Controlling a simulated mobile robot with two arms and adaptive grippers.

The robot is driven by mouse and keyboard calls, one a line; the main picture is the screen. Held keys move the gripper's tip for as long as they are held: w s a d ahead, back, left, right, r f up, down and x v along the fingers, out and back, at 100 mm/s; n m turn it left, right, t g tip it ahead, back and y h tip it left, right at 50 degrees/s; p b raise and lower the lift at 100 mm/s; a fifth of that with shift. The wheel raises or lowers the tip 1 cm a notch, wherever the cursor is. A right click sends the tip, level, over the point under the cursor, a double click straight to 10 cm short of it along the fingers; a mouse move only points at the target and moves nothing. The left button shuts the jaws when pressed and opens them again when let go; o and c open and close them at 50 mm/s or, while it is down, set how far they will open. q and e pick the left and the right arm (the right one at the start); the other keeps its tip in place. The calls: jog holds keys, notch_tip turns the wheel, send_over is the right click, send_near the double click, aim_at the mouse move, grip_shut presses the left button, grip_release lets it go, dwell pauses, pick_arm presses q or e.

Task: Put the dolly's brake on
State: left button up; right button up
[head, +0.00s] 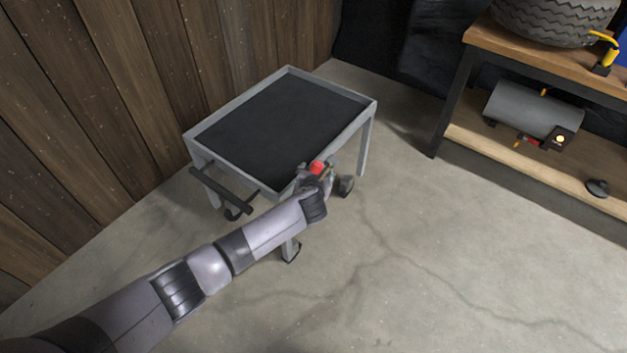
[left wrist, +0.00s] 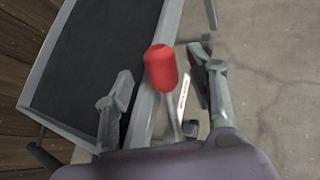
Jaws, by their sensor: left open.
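The dolly (head: 190,139) is a grey cart with a black top, standing near the wooden wall. Its brake lever has a red knob (head: 317,167) at the cart's near right edge. In the left wrist view the red knob (left wrist: 161,68) sits on a thin metal rod, between the open fingers of my left gripper (left wrist: 158,88). I cannot tell whether either finger touches it. In the head view my left gripper (head: 316,182) is at the knob, partly hidden by its own wrist. The right gripper is not in view.
A black push handle (head: 222,189) sticks out at the cart's left end. A wooden shelf unit (head: 482,150) on the right holds a tyre (head: 553,20) and a grey tank (head: 535,108). The concrete floor (head: 430,250) in front is clear.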

pick_arm(q)
jog(key=v, duration=0.7)
jog(key=shift+c, duration=0.3)
